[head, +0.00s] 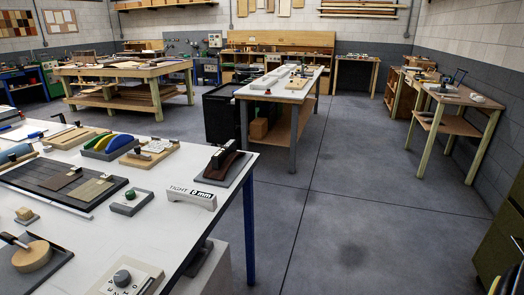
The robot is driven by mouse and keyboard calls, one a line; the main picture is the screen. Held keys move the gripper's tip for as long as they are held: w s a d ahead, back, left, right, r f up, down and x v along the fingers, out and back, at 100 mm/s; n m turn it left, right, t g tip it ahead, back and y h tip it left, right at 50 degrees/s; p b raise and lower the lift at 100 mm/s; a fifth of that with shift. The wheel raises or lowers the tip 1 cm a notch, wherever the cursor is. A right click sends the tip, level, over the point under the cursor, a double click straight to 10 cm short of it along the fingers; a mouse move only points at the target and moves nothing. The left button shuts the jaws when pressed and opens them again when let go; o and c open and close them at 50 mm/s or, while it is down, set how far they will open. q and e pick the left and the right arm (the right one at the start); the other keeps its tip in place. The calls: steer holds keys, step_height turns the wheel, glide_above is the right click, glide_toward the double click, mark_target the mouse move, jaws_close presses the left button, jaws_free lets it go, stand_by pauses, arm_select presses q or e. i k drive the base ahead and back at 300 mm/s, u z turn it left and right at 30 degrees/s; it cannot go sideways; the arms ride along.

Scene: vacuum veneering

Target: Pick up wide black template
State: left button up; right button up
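I cannot make out with certainty which thing is the wide black template. A dark flat panel (28,172) with several brown and grey strips on it lies on the near white table (150,212). A dark block on a curved brown piece (224,165) sits on a grey plate at that table's far right corner. Small dark pieces also lie on the middle white-topped table (300,82), too small to tell apart.
A white sign reading "TIGHT 0 mm" (191,197) stands at the near table's right edge. A black cabinet (221,115) stands beside the middle table. A wooden bench (455,95) lines the right wall. The grey floor (350,200) between is clear.

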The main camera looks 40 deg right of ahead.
mark_target(217, 159)
steer(key=z, duration=1.9)
steer(key=k, duration=1.3)
steer(key=z, duration=0.95)
steer(key=i, duration=1.55)
steer(key=u, duration=0.35)
steer(key=i, duration=2.1)
steer(key=u, duration=1.1)
steer(key=i, duration=1.4)
steer(key=u, duration=1.2)
